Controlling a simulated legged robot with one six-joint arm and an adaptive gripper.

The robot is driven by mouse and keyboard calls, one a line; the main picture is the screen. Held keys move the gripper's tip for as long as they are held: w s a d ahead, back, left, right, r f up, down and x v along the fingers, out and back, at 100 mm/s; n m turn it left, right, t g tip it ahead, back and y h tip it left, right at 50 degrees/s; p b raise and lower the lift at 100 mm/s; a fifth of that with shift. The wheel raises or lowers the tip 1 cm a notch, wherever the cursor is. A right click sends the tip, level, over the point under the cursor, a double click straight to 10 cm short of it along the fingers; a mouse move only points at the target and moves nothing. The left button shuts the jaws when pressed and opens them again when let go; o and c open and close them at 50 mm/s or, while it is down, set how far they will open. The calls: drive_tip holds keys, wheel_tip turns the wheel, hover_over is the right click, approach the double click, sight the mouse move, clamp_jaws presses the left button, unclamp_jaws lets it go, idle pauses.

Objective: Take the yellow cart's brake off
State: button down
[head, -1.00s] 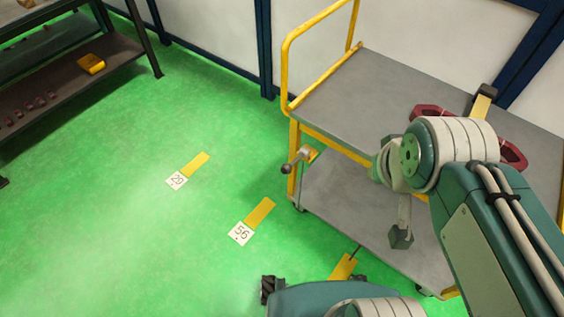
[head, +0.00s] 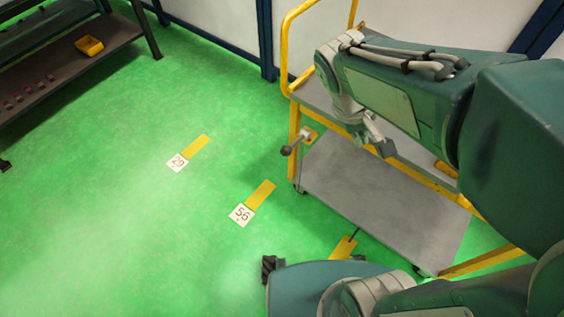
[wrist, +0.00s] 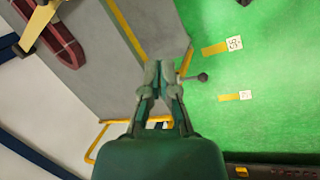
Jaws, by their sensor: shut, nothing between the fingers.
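The yellow cart (head: 295,120) has a yellow tube frame and grey decks. A lever with a dark ball knob (head: 287,150) sticks out from a yellow plate at its left corner post, pointing left and slightly down. The knob also shows in the wrist view (wrist: 203,77), right of my fingertips. My gripper (wrist: 158,68) is shut and empty. In the head view my gripper (head: 384,148) hangs over the cart's near side, to the right of the lever and apart from it. My arm hides much of the upper deck.
A dark red part (wrist: 62,38) lies on the upper deck in the wrist view. Floor markers 29 (head: 177,162) and 56 (head: 241,214) lie on open green floor at left. A dark shelf rack (head: 60,65) with a yellow bin (head: 90,46) stands at upper left.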

drive_tip(key=w+a+f+n+t+h, duration=0.2)
drive_tip(key=w+a+f+n+h, duration=0.35)
drive_tip(key=f, duration=0.45)
drive_tip(key=w+a+f+n+t+h, duration=0.1)
drive_tip(key=w+a+f+n+h, duration=0.5)
drive_tip(key=f, duration=0.4)
drive_tip(key=s+a+f+n+t+y, duration=0.2)
drive_tip(key=a+f+n+t, duration=0.2)
drive_tip(key=f+n+t, duration=0.3)
drive_tip(key=s+a+f+n+t+y, duration=0.3)
drive_tip(key=a+f+n+t, duration=0.2)
drive_tip(key=f, duration=1.1)
drive_tip(key=n+t, duration=0.2)
drive_tip(key=n, duration=0.1)
drive_tip(key=shift+f, duration=0.15)
drive_tip(key=shift+n, duration=0.25)
approach(295, 144)
drive_tip(key=shift+w, duration=1.2)
drive_tip(key=shift+d+f, duration=0.35)
drive_tip(key=shift+f, duration=0.05)
